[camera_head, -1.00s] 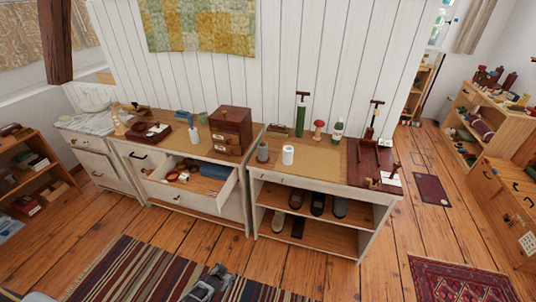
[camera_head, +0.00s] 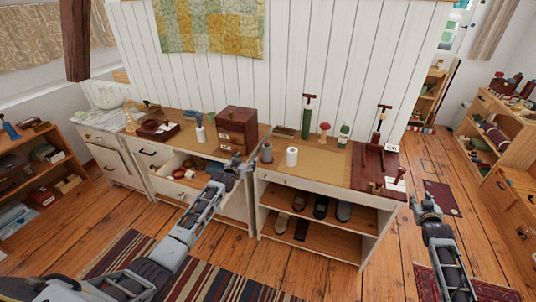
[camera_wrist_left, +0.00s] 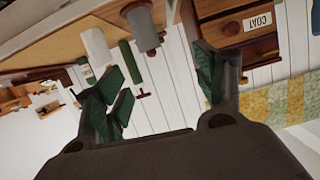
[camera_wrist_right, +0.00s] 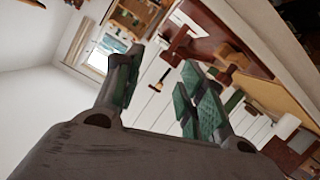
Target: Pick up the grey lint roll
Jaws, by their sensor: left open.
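The grey lint roll (camera_head: 267,153) is a short upright grey cylinder on the wooden top of the right-hand cabinet, near its front left corner. A white roll (camera_head: 292,156) stands just right of it. My left gripper (camera_head: 248,160) is open and empty, just left of the grey roll and apart from it in the head view. In the left wrist view the grey roll (camera_wrist_left: 143,29) shows beyond the fingers, between them, with the white roll (camera_wrist_left: 97,46) beside it. My right gripper (camera_head: 427,196) is open and empty, off the cabinet's right end.
A dark red drawer box (camera_head: 238,127) stands behind my left gripper. An open drawer (camera_head: 168,186) juts out below, partly hidden by my left arm. A green cylinder (camera_head: 306,120), a red mushroom-shaped item (camera_head: 324,130) and a green bottle (camera_head: 343,136) stand behind the rolls.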

